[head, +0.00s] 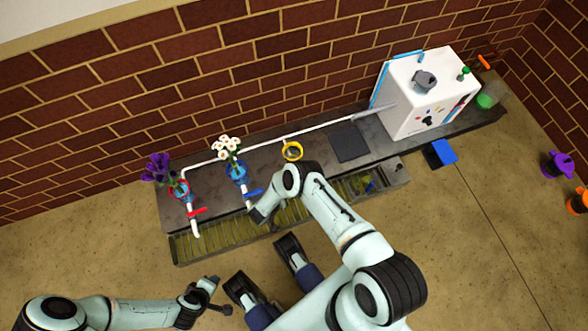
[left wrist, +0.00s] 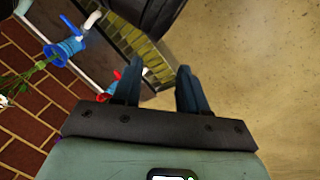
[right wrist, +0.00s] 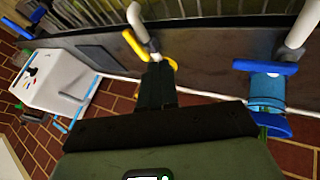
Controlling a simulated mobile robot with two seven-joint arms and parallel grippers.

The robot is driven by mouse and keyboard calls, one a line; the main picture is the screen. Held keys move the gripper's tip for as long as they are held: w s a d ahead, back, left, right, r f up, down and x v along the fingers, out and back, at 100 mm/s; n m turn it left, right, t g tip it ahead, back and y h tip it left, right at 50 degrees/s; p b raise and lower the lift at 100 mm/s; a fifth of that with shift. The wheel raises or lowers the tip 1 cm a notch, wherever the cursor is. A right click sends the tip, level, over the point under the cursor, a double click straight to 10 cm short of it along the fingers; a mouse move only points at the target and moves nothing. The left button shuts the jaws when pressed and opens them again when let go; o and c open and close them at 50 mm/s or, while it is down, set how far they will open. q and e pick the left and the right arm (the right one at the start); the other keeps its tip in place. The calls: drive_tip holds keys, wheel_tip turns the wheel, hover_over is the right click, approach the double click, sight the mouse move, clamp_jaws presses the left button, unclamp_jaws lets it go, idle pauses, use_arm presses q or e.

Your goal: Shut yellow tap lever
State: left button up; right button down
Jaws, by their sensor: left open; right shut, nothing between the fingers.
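The yellow tap lever (right wrist: 134,44) shows in the right wrist view, at an angle beside the white spout. Another yellow part (right wrist: 172,62) curves out just past my fingertips; I cannot tell if it belongs to the lever. My right gripper (right wrist: 157,66) is shut and empty, its tips close to the yellow parts; contact is unclear. In the head view my right arm covers the yellow tap lever, and only a yellow ring (head: 292,151) shows behind it. My left gripper (head: 222,295) is open and empty, low in front of the trough; its spread fingers show in the left wrist view (left wrist: 158,88).
A blue lever (head: 253,193) and a red lever (head: 197,212) sit on the taps to the left. White flowers (head: 227,148) and purple flowers (head: 157,168) stand by them. A slatted trough (head: 215,240) runs along the front. A white box (head: 425,95) stands right.

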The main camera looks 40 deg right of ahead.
drive_tip(key=shift+f, duration=0.1)
drive_tip(key=b+x, duration=0.4)
drive_tip(key=x, duration=0.6)
drive_tip(key=shift+f, duration=0.15)
drive_tip(key=d, duration=0.2)
drive_tip(key=shift+s+d+r+p, duration=0.25)
drive_tip(key=shift+s+r+p, duration=0.05)
drive_tip(key=shift+s+p, duration=0.1)
use_arm(q)
drive_tip(key=shift+g, duration=0.4)
drive_tip(key=shift+s+a+f, duration=0.25)
drive_tip(key=shift+f, duration=0.55)
drive_tip(key=shift+s+a+f, duration=0.25)
drive_tip(key=shift+a+f, duration=0.05)
drive_tip(key=shift+f, duration=0.45)
drive_tip(key=shift+s+a+f, duration=0.25)
drive_tip(key=shift+f, duration=0.55)
use_arm(e)
drive_tip(key=shift+s+d, duration=0.2)
drive_tip(key=shift+d, duration=0.4)
